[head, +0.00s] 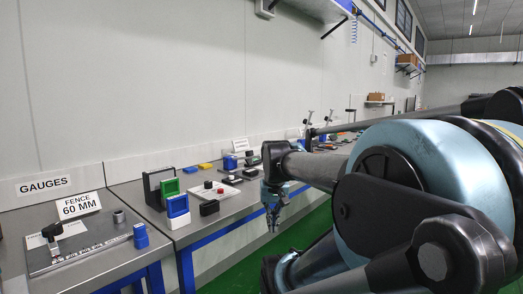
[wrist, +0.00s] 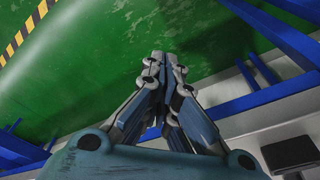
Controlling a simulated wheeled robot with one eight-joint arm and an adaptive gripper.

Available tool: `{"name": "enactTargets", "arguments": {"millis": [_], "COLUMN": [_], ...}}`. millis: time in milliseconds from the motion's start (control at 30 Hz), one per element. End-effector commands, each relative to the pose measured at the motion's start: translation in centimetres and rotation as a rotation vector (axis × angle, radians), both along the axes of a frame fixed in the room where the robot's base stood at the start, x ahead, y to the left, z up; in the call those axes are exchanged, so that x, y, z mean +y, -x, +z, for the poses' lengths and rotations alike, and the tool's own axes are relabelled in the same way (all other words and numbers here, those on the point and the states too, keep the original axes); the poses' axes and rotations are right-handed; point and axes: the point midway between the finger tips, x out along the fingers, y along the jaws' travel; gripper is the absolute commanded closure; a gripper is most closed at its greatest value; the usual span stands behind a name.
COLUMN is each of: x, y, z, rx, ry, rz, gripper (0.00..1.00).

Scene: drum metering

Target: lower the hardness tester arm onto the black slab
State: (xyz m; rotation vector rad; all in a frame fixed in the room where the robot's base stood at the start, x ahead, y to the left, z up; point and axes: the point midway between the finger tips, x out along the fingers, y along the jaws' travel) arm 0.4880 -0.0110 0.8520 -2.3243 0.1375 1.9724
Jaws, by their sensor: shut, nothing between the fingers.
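My gripper (head: 272,226) hangs fingers down past the front edge of the bench, above the green floor. In the wrist view its fingertips (wrist: 160,60) come together with nothing between them. Two small upright devices with tilted tops, one nearer (head: 309,118) and one farther (head: 329,116), stand far along the bench; I cannot tell whether either is the hardness tester. Several dark flat pieces lie on the bench, and I cannot tell which is the black slab. One dark block (wrist: 290,154) shows at the lower right of the wrist view, apart from my gripper.
The steel bench (head: 150,198) runs along the wall with blue legs. A plate with a "FENCE 60 MM" sign (head: 78,205) is at left. Green floor (wrist: 100,60) is open below.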

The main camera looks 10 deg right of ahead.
Motion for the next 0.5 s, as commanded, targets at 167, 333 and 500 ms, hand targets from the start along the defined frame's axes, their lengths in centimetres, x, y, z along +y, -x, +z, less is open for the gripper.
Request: {"name": "enactTargets", "arguments": {"millis": [167, 333, 500], "x": [0.0, -0.1, -0.3], "y": [-2.8, -6.5, -11.2], "z": [3.7, 8.2, 13.0], "rx": [0.013, 0.03, 0.05], "ry": [-0.007, -0.016, -0.025], "rz": [-0.051, -0.121, -0.209], "gripper": [1.0, 1.0, 1.0]}}
